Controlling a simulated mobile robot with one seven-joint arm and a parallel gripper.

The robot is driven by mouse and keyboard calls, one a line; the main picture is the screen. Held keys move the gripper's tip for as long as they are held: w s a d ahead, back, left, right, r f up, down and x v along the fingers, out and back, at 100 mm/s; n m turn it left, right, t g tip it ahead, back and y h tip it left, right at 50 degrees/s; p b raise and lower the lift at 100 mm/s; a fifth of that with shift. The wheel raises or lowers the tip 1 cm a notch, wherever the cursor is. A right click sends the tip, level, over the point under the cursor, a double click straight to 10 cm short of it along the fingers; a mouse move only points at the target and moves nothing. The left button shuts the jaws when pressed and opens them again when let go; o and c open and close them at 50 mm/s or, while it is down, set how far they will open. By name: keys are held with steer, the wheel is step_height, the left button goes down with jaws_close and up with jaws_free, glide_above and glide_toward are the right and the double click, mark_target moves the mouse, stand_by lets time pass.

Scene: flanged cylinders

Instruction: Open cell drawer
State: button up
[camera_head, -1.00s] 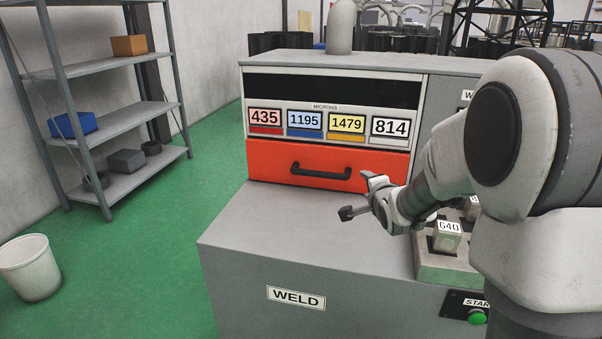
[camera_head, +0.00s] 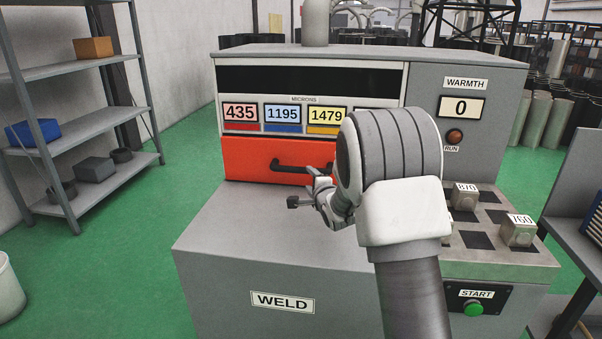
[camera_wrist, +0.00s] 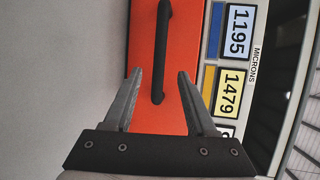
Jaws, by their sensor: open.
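The cell drawer (camera_head: 245,160) has a red front and sits shut in the grey weld machine, below a row of number displays. Its black bar handle (camera_head: 290,166) is partly hidden by my arm in the head view. My gripper (camera_head: 302,188) is in front of the handle's right part. In the wrist view my gripper (camera_wrist: 160,85) is open, its two fingers apart. The handle (camera_wrist: 160,55) runs lengthwise in that view, and its near end lies between the fingertips. I cannot tell whether the fingers touch it. Nothing is held.
The grey worktop (camera_head: 240,220) in front of the drawer is clear. Labelled blocks (camera_head: 518,230) stand on a fixture at the right, above the START button (camera_head: 473,308). A shelf (camera_head: 90,125) stands at the left and a dark table (camera_head: 575,220) at the right.

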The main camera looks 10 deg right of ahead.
mark_target(302, 171)
steer(key=b+x, duration=0.1)
steer(key=x, duration=0.9)
steer(key=shift+w, duration=0.35)
jaws_close()
stand_by(1.1)
